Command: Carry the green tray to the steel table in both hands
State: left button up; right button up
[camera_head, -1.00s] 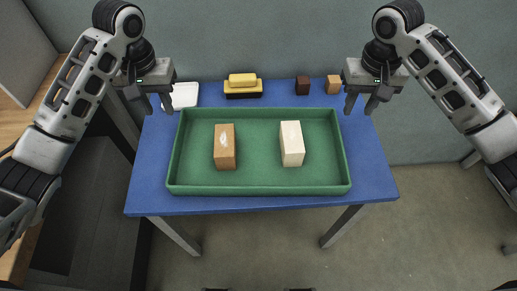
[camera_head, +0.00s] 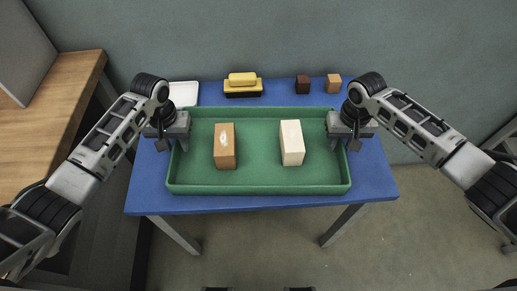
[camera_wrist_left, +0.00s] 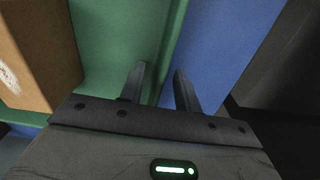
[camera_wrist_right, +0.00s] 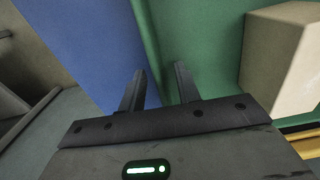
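The green tray (camera_head: 257,185) lies on the blue table. It holds an orange-brown block (camera_head: 225,148) with a white mark and a cream block (camera_head: 292,144). My left gripper (camera_head: 168,145) is at the tray's left wall; in the left wrist view its fingers (camera_wrist_left: 162,85) are apart, one on each side of the wall (camera_wrist_left: 172,50). My right gripper (camera_head: 350,145) is at the right wall; in the right wrist view its fingers (camera_wrist_right: 158,85) are apart on either side of that wall (camera_wrist_right: 150,45). No steel table can be made out for certain.
The blue table (camera_head: 150,190) also bears a white dish (camera_head: 184,93), a yellow block on a dark-based piece (camera_head: 243,86), a dark brown cube (camera_head: 303,84) and an orange-brown cube (camera_head: 334,83) along its back. A wooden surface (camera_head: 45,105) is at the left.

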pick_arm(q)
grip_shut()
pick_arm(e)
grip_shut()
pick_arm(q)
jog(key=shift+r, duration=0.15)
pick_arm(e)
jog(key=shift+r, duration=0.15)
